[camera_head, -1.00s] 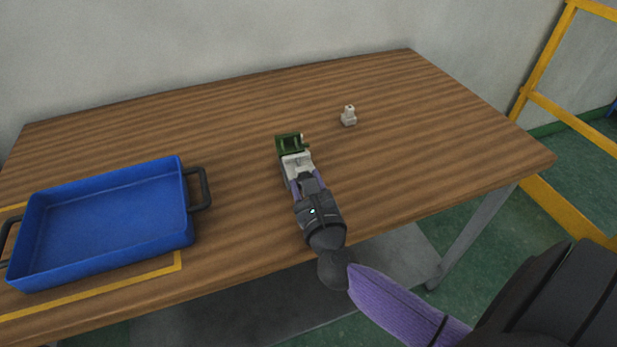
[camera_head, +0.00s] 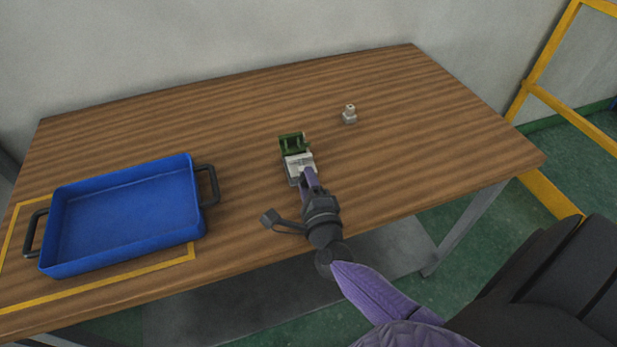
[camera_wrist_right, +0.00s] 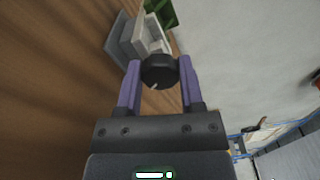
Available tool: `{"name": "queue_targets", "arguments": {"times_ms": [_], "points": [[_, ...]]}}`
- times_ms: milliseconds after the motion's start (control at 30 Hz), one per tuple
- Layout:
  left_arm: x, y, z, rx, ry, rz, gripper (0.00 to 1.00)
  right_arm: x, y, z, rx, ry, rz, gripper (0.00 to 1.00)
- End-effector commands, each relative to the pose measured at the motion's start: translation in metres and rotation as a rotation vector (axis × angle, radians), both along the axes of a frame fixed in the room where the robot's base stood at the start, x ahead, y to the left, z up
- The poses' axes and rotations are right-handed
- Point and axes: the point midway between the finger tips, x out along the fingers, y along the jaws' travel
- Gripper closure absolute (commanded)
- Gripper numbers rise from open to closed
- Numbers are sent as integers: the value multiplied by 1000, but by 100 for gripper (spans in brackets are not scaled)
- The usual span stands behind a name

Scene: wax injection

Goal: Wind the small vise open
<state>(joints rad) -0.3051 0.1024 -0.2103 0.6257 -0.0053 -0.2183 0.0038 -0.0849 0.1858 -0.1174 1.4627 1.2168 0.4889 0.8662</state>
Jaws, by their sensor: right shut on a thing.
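The small vise sits on the wooden table, with a pale grey body (camera_head: 299,163) and a green part (camera_head: 293,143) at its far end. It also shows at the top of the right wrist view (camera_wrist_right: 133,40). My right gripper (camera_head: 306,176) is at the near end of the vise. In the wrist view its purple fingers (camera_wrist_right: 160,73) are shut on the vise's round black knob (camera_wrist_right: 160,71), which has a pale mark on its face. In the head view the knob is hidden by the gripper. My left gripper is not in view.
A blue tray (camera_head: 60,240) with black handles stands at the left, inside a yellow outline (camera_head: 100,294) on the table. A small pale fitting (camera_head: 349,115) stands behind and right of the vise. The table (camera_head: 440,130) is clear on the right.

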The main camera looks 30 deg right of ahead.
Motion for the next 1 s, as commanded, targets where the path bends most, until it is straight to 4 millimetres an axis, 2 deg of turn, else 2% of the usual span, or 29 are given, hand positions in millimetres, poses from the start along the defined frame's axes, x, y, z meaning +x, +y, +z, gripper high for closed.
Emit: {"name": "queue_targets", "arguments": {"times_ms": [600,1000], "points": [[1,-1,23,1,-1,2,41,0,0,-1,-501,168,0,100],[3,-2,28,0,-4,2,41,0,0,-2,-661,220,-1,100]]}}
